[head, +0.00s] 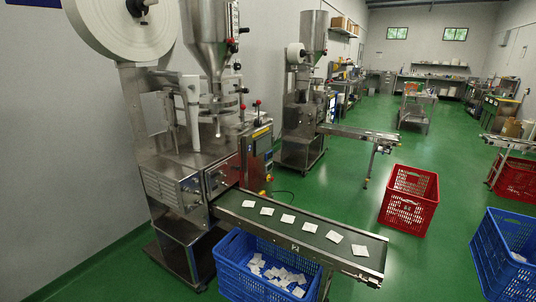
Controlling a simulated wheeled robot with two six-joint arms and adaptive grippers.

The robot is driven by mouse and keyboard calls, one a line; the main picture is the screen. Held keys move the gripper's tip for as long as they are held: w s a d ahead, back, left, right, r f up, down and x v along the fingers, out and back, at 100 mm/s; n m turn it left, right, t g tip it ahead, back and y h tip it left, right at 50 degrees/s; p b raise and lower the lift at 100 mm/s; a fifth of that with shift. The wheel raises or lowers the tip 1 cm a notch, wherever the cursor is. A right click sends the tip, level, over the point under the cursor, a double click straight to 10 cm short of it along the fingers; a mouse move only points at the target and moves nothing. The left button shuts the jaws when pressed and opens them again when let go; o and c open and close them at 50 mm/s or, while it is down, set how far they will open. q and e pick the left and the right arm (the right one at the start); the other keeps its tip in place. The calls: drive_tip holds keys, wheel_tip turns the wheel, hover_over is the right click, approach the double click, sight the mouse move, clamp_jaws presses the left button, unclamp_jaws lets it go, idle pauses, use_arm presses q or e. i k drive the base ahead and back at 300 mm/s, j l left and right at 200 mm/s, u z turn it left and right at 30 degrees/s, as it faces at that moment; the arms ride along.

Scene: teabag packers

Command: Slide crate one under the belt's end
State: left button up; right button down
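A dark conveyor belt (325,243) runs from the near packing machine (195,165) toward the lower right, with several white teabags (333,237) in a row on it. Its free end (368,267) is at the lower right, over green floor. A blue crate (242,279) holding many teabags stands on the floor beside and partly beneath the belt's near side. An empty-looking red crate (402,212) stands on the floor beyond the belt's end, apart from it. I cannot tell which crate is crate one. Neither of my grippers is in view.
Another blue crate (490,262) stands at the right edge with something white inside. A second red crate (517,183) is behind it, by another belt. A second packing machine (304,120) stands farther back. Green floor (430,262) is clear between the belt's end and the right blue crate.

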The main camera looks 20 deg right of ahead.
sight(409, 213)
drive_tip(key=i+l, duration=0.25)
drive_tip(key=l, duration=0.6)
drive_tip(key=i+l, duration=0.2)
drive_tip(key=l, duration=0.6)
drive_tip(key=i+l, duration=0.25)
drive_tip(key=l, duration=0.6)
drive_tip(key=i+l, duration=0.2)
drive_tip(key=l, duration=0.65)
drive_tip(key=i+l, duration=0.25)
drive_tip(key=l, duration=0.6)
drive_tip(key=i+l, duration=0.2)
drive_tip(key=l, duration=0.6)
drive_tip(key=i+l, duration=0.25)
drive_tip(key=l, duration=0.6)
drive_tip(key=i+l, duration=0.2)
drive_tip(key=l, duration=0.65)
